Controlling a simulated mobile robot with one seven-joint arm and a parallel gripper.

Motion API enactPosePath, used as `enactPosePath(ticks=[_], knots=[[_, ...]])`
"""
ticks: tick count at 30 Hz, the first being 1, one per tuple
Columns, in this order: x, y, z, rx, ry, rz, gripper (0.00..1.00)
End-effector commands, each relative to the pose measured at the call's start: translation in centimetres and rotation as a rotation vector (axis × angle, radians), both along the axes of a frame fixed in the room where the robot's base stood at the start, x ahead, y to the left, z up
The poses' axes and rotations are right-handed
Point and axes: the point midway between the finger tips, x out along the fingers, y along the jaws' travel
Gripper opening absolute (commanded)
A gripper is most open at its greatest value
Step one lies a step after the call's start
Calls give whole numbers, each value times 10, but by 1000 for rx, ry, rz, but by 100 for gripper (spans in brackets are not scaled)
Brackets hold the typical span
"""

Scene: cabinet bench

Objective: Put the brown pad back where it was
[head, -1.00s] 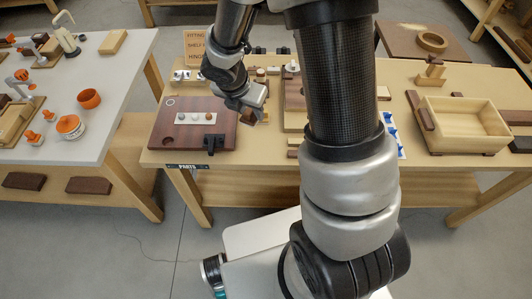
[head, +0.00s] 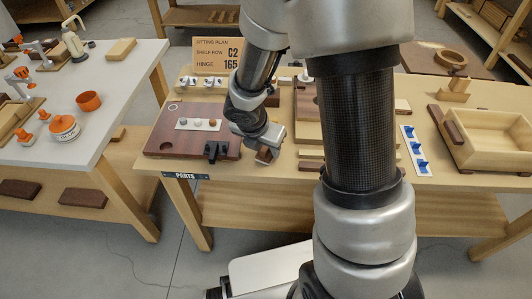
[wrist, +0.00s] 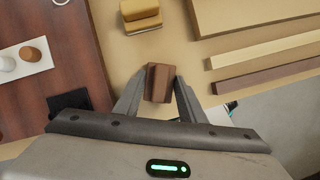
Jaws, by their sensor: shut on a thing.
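The brown pad (wrist: 159,83) is a small brown block between my fingertips in the wrist view. My gripper (wrist: 158,88) is shut on it, with a finger on either side. In the head view my gripper (head: 266,154) is just right of the dark red-brown board (head: 168,138), near the bench's front edge. The pad cannot be told apart from the gripper there. Bare tan bench top shows around the pad in the wrist view; whether the pad touches it I cannot tell.
An open wooden box (head: 490,145) stands far right.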

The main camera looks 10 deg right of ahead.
Motion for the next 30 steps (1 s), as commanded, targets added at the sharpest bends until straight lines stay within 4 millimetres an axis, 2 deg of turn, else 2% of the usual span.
enactPosePath(ticks=[12,13,16,25,30], knots=[[0,0,-7,0,0,-1,6],[0,0,-6,0,0,-1,38],[0,0,-5,0,0,-1,55],[0,0,-4,0,0,-1,55],[-3,3,14,1,-4,0,55]])
